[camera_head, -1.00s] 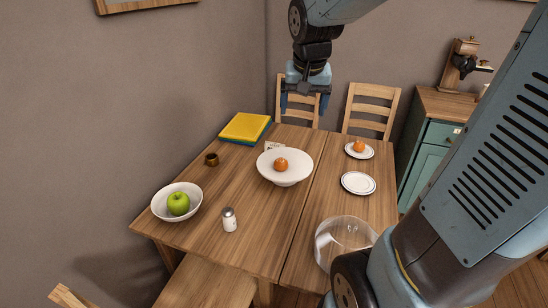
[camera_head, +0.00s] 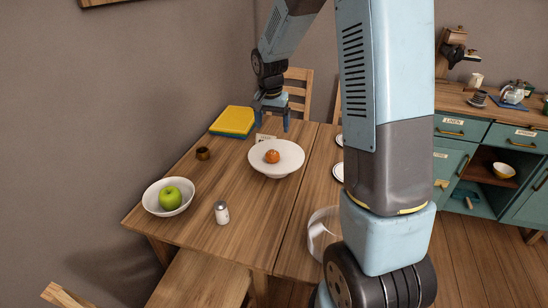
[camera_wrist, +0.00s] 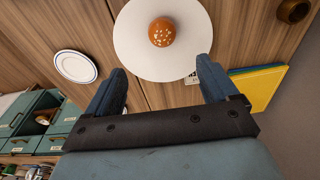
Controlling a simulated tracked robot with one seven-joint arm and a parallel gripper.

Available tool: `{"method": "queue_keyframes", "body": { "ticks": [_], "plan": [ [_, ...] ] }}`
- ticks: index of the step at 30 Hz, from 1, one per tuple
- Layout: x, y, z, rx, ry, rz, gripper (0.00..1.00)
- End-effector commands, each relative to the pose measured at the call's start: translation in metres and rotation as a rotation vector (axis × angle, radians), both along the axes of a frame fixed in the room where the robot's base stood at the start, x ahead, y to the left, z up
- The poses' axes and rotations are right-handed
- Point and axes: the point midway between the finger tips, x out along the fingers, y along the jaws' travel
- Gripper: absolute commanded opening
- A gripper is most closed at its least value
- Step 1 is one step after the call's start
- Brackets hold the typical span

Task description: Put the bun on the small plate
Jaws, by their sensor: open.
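The bun (camera_head: 272,156), small, round and orange-brown, sits on a white raised stand (camera_head: 291,164) in mid-table. In the wrist view the bun (camera_wrist: 162,32) shows pale specks on its top, and the white stand (camera_wrist: 135,55) lies under it. A small white plate with dark rings (camera_wrist: 75,66) shows bare at left in the wrist view. In the head view my arm hides most of the small plates; only an edge of one (camera_head: 338,171) shows. My gripper (camera_head: 272,122) is open and empty above the table behind the stand; its fingers (camera_wrist: 162,78) point toward the stand.
A clear glass dome (camera_head: 322,232) stands at the near right of the table, partly behind my arm. A bowl (camera_head: 157,205) with a green apple, a shaker (camera_head: 221,213), a brown cup (camera_head: 203,153) and yellow and blue books (camera_head: 233,121) stand at left.

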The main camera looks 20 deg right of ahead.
Motion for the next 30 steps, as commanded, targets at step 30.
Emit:
{"method": "queue_keyframes", "body": {
  "ticks": [30],
  "plan": [
    [0.010, -0.003, -0.117, 0.000, 0.004, 0.000, 0.87]
  ]
}}
